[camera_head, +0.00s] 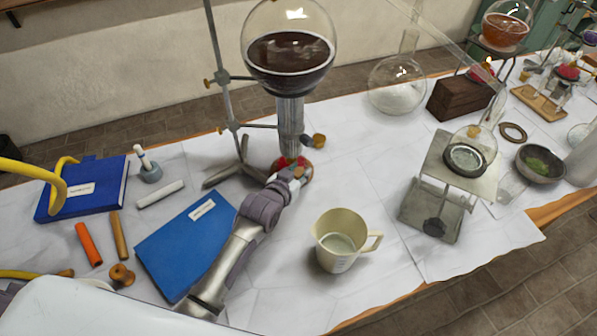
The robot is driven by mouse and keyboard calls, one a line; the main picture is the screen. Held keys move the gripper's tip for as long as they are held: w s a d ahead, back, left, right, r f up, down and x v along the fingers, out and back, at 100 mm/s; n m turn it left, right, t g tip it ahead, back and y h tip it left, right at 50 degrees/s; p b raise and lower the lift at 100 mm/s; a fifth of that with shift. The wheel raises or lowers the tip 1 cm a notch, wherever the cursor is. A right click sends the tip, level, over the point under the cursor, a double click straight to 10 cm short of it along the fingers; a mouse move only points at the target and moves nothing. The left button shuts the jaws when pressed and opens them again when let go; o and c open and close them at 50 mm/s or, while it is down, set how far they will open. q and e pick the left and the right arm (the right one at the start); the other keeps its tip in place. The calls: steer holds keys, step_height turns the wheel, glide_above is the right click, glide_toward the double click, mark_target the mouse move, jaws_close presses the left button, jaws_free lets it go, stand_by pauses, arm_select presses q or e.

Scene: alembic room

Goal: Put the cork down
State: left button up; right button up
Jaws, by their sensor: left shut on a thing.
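My left gripper (293,176) reaches in from the lower left, low over the white-covered table, by the foot of the metal stand. It is shut on a small tan thing that looks like the cork (299,172); the fingers hide most of it. The gripper is just in front of a red-topped burner (284,163) beneath a large round flask of dark liquid (290,62). I cannot tell whether the cork touches the table. My right gripper is out of view.
A cream measuring jug (328,246) stands right of my left arm. A blue book (180,248) lies left of it, and a brown spool-shaped piece (121,274) is further left. A metal lifting stand (425,210) is on the right. Paper-covered table between jug and stand is clear.

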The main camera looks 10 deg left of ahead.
arm_select(q)
steer(key=shift+s+d+f, duration=0.1)
steer(key=shift+s+f, duration=0.1)
steer(key=shift+f, duration=0.05)
steer(key=o, duration=0.8)
steer(key=shift+w, duration=0.1)
steer(key=shift+c, duration=0.2)
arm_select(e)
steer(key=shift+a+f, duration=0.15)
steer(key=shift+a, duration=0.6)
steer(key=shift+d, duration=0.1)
arm_select(q)
steer(key=shift+b, duration=0.55)
steer(key=v, duration=1.4)
steer(key=shift+b, duration=0.4)
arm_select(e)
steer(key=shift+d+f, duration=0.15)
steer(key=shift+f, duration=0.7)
arm_select(q)
steer(key=shift+w+r, duration=0.1)
